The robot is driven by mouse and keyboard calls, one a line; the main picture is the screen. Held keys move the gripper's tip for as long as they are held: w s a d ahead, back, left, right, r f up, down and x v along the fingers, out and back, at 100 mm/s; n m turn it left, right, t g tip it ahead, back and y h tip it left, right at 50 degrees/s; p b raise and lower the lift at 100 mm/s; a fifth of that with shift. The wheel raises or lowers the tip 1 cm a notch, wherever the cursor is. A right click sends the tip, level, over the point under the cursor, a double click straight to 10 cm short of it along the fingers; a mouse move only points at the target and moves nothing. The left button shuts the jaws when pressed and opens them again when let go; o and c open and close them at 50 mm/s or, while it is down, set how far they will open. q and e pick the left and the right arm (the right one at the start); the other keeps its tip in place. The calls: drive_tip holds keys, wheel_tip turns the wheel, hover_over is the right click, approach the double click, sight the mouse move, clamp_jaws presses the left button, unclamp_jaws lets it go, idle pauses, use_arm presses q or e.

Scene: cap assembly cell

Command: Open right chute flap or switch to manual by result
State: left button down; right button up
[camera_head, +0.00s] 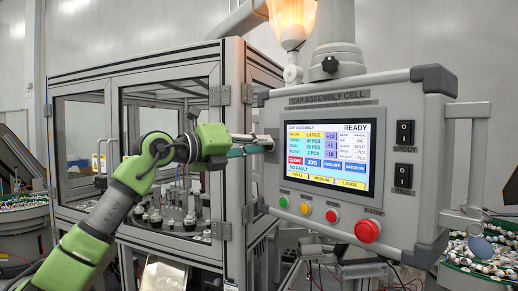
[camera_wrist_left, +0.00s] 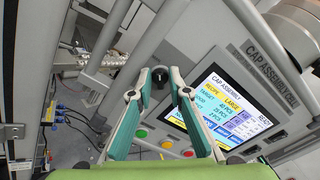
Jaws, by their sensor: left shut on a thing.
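The control panel (camera_head: 385,215), headed CAP ASSEMBLY CELL, faces me with a lit screen (camera_head: 315,155) reading READY and NO FAULT. My left gripper (camera_head: 262,145) reaches the panel's left edge from the left. In the left wrist view its two green-sided fingers (camera_wrist_left: 161,77) converge on a small dark knob (camera_wrist_left: 159,73), and the gripper is shut on it. In the head view the fingers overlap the panel's left edge, so the knob is hard to make out there. My right gripper is not in view. I cannot pick out a chute flap with certainty.
A glazed machine enclosure (camera_head: 165,85) stands behind my left arm. A green bin of caps (camera_head: 485,255) is at the right.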

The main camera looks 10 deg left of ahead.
use_arm(q)
drive_tip(key=shift+n, duration=0.5)
drive_tip(key=c, duration=1.9)
unclamp_jaws()
drive_tip(key=shift+a, duration=0.1)
drive_tip(key=v, duration=1.2)
drive_tip(key=shift+a, duration=0.1)
